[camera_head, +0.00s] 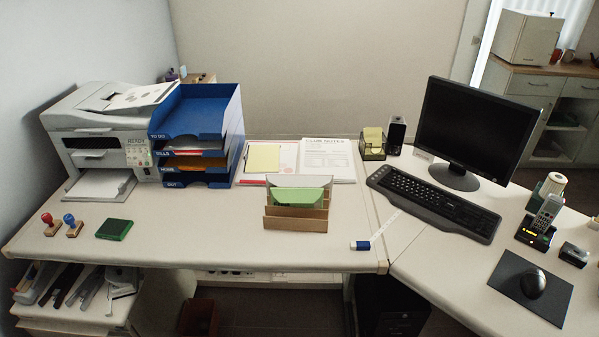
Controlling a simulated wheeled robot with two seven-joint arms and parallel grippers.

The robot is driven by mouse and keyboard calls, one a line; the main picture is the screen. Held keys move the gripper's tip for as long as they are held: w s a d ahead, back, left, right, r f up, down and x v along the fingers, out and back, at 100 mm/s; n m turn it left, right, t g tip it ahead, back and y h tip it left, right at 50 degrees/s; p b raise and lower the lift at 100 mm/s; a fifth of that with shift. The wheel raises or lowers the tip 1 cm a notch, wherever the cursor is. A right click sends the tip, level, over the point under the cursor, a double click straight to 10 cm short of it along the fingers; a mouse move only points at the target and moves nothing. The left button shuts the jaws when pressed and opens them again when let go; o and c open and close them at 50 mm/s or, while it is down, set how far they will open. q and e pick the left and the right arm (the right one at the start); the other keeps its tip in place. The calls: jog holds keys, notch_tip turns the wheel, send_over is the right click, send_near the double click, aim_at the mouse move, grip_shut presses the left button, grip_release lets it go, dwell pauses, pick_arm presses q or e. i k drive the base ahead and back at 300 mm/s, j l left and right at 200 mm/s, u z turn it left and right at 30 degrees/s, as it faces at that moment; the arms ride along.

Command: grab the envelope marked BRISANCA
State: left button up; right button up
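No marking reading BRISANCA can be made out in the head view. A wooden letter holder (295,224) stands near the front middle of the desk. A green envelope-like item (297,196) sits upright in it, with a pale sheet or envelope (328,190) behind. Any writing on them is too small to read, and their lower parts are hidden by the holder. Neither of my grippers is in view.
A blue stacked tray (205,135) with papers and a printer (105,135) stand at left. Stamps (72,224) and a green pad (114,229) lie in front. A keyboard (433,203) and monitor (470,128) are at right. Desk left of the holder is clear.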

aim_at(281, 180)
jog(key=i, duration=0.85)
